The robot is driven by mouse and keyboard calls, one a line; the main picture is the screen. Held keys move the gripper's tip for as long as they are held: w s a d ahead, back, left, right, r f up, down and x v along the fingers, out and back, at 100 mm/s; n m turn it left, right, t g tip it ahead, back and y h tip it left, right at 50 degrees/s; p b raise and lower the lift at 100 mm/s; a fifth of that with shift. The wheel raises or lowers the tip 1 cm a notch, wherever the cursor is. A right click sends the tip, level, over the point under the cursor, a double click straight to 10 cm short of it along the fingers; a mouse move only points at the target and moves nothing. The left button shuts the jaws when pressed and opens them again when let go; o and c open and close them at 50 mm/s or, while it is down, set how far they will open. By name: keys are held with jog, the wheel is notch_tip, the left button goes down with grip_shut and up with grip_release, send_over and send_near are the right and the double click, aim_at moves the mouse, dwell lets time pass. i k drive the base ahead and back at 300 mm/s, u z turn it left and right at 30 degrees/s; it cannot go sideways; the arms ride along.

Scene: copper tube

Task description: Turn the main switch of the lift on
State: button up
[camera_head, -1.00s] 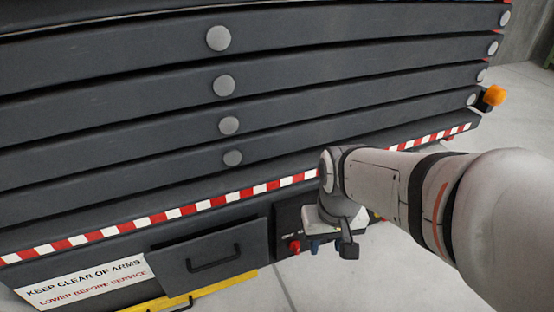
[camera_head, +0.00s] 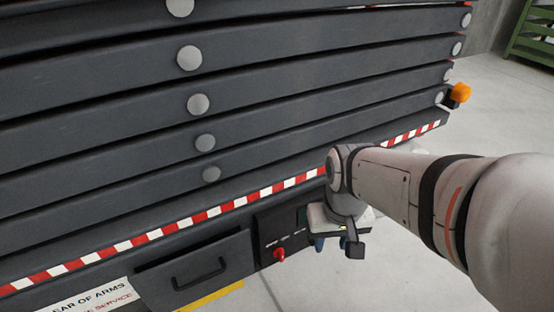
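The dark lift fills the left and middle of the head view. A dark control panel (camera_head: 266,229) is set in its lower side, with small white labels. A red knob (camera_head: 280,254) sticks out at the panel's lower edge. Which way the knob is turned is too small to tell. My gripper (camera_head: 338,247) is just right of the red knob, in front of the panel's right part, apart from the knob. Blue parts show beneath it. My wrist hides much of the panel's right side. The fingers are too small and covered to tell open from shut.
A drawer-like cover with a black handle (camera_head: 199,273) is left of the panel. A red-and-white striped edge (camera_head: 190,221) runs above. An orange lamp (camera_head: 460,93) juts from the lift's far right corner. The grey floor (camera_head: 490,115) at right is clear.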

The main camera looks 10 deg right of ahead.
aim_at(279, 253)
jog(key=z, duration=1.55)
jog(key=k, duration=1.65)
jog(key=u, duration=0.5)
jog(key=i, duration=1)
jog(key=u, duration=0.05)
